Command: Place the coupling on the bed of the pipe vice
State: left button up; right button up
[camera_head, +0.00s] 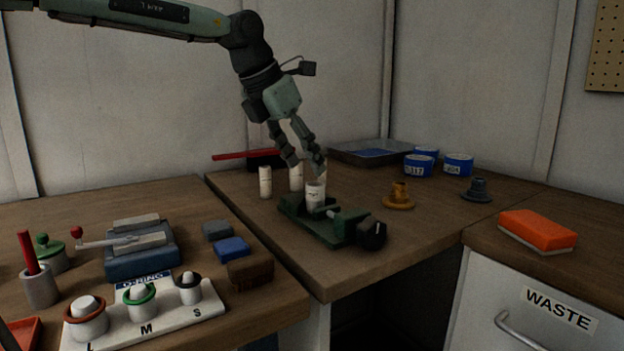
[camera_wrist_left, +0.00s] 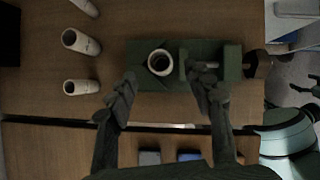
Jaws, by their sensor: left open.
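The coupling (camera_head: 316,193), a short white hollow cylinder, stands upright on the bed of the green pipe vice (camera_head: 330,231). In the left wrist view I look down into the coupling's open top (camera_wrist_left: 160,62), beside a jaw of the vice (camera_wrist_left: 231,62). My left gripper (camera_head: 305,168) is open, with its fingers pointing down at the top of the coupling. In the left wrist view its two fingers (camera_wrist_left: 160,85) are spread apart, with a visible gap between them and the coupling. My right gripper is not in view.
Similar white cylinders (camera_head: 265,182) stand left of the vice. A brass fitting (camera_head: 399,197) and a grey fitting (camera_head: 477,190) stand to its right, with blue tubs (camera_head: 419,166) behind. An O-ring stand (camera_head: 146,319) and coloured blocks (camera_head: 232,249) are on the left bench.

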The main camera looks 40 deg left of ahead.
pick_arm(q)
jog(key=v, duration=0.5)
